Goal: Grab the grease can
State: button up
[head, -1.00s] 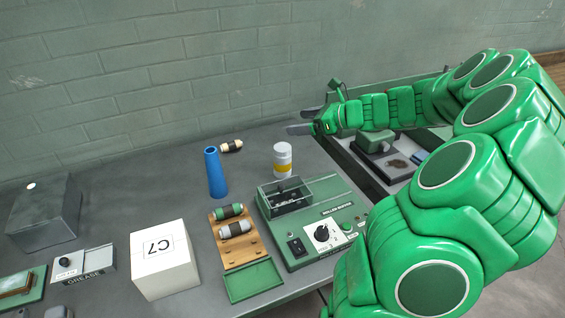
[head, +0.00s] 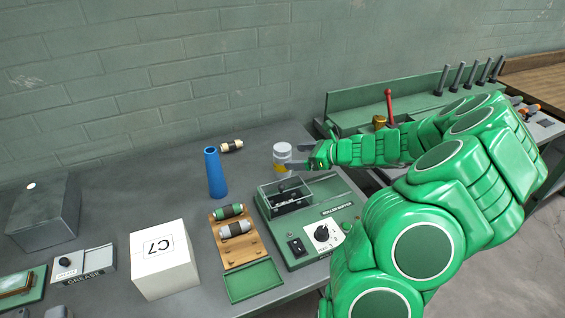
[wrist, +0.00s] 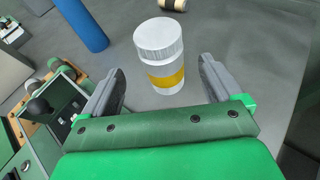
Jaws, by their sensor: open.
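A white can with a ridged lid and a yellow band, which looks like the grease can (head: 282,151), stands upright on the grey bench behind the green tester box. My gripper (head: 294,160) is just to its right, with a finger overlapping the can's lower part in the head view. In the wrist view the can (wrist: 162,50) stands ahead, between the lines of the two spread fingers (wrist: 161,80). The fingers are open and empty, and I see no contact.
The tester box (head: 318,222) with its clear-lidded bay is close below my gripper. A wooden spool rack (head: 238,250) and a white C7 box (head: 163,262) lie nearer.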

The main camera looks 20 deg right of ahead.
aim_at(282, 157)
jog(key=shift+x, duration=3.55)
jog(key=shift+d+f, duration=0.15)
jog(key=shift+c, duration=0.2)
jog(key=c, duration=1.3)
jog(key=shift+c, duration=0.2)
